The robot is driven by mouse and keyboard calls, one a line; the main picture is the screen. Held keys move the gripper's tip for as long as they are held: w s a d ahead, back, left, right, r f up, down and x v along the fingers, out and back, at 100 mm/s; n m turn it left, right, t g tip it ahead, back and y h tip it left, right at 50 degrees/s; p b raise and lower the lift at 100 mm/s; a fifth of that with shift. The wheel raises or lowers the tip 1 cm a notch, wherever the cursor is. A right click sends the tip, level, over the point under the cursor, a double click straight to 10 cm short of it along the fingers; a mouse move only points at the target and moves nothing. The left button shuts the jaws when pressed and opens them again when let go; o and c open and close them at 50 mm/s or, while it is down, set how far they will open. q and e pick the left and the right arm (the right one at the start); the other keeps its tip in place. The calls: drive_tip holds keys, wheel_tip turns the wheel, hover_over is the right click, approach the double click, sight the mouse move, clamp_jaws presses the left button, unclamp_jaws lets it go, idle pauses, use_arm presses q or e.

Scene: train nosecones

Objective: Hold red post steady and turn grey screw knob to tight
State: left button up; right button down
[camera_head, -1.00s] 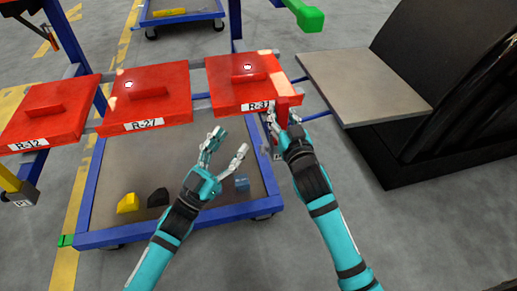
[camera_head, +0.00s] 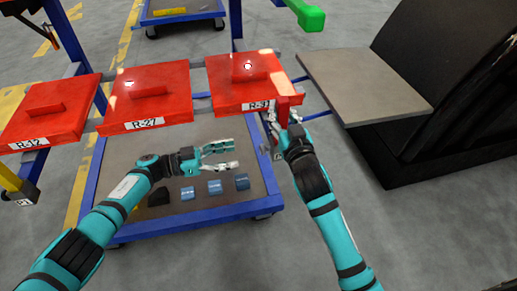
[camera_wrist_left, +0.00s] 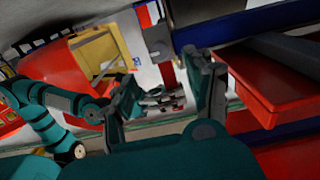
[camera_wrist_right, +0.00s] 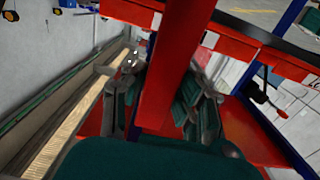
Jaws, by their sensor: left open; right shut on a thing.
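The red post (camera_head: 283,105) stands at the front right corner of the red plate marked R-31 (camera_head: 235,84). My right gripper (camera_head: 284,118) is shut on the post. In the right wrist view the post (camera_wrist_right: 165,80) runs upright between the fingers. My left gripper (camera_head: 234,156) is open and empty, to the left of the post and lower, pointing right above the cart's lower tray. In the left wrist view its fingers (camera_wrist_left: 167,88) are spread.
A grey platform (camera_head: 365,85) is at the right.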

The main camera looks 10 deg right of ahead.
sight(265, 149)
use_arm(q)
drive_tip(key=d, duration=0.9)
drive_tip(key=shift+w, duration=0.15)
clamp_jaws()
